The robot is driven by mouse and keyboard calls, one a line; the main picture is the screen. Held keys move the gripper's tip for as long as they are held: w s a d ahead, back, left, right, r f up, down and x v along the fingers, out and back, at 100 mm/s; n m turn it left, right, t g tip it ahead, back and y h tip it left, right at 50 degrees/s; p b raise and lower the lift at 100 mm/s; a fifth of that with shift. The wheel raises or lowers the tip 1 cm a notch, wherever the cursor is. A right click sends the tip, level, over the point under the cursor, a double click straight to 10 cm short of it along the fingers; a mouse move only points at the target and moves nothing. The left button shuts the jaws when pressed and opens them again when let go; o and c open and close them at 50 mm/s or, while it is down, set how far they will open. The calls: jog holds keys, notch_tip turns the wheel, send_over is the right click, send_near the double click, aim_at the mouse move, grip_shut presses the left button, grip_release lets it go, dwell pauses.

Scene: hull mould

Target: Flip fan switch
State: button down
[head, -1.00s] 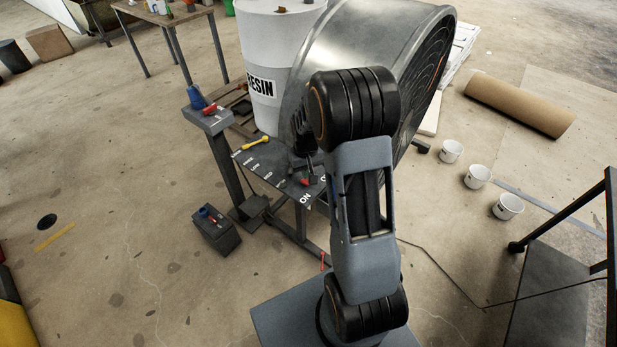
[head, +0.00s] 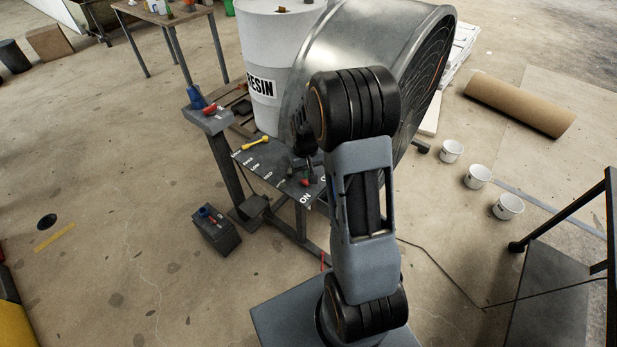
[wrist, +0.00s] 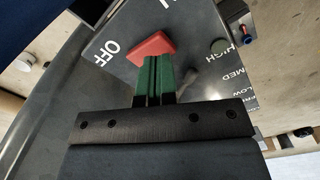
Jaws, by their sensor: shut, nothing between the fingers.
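The red fan switch (wrist: 150,46) is on a dark grey panel (wrist: 120,50), near the white word OFF in the wrist view. My gripper (wrist: 157,60) is shut, its green fingers side by side with their tips at the near edge of the switch. I cannot tell whether they touch it. In the head view the red switch (head: 306,182) shows small near the word ON, with my gripper's dark end just above it, partly hidden by my arm. The large metal drum fan (head: 345,45) stands behind the panel.
A yellow handle (head: 256,143) lies along the panel's far left edge, by the speed labels. A side post carries a blue-and-red control (head: 208,108). A white RESIN drum (head: 265,70) stands behind. White tubs (head: 478,176) and a brown roll (head: 520,105) are on the floor at right.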

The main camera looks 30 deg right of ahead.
jog(key=shift+f+b, duration=1.05)
jog(key=shift+f, duration=0.35)
dwell(0.4)
jog(key=shift+r, duration=0.15)
jog(key=shift+r+p, duration=2.6)
jog(key=shift+r, duration=0.8)
jog(key=shift+s+f, duration=0.15)
jog(key=shift+s, duration=0.1)
jog(key=s+a+r+t, duration=0.2)
jog(key=s+a+r, duration=0.2)
jog(key=s+r, duration=0.3)
jog(key=s+a+r+n+t, duration=0.1)
jog(key=s+a+r+t, duration=0.1)
jog(key=s+a+r, duration=0.3)
jog(key=s+r, duration=0.3)
jog(key=r, duration=0.1)
jog(key=shift+s+a+r, duration=0.15)
jog(key=shift+s+r, duration=0.15)
jog(key=shift+r, duration=0.05)
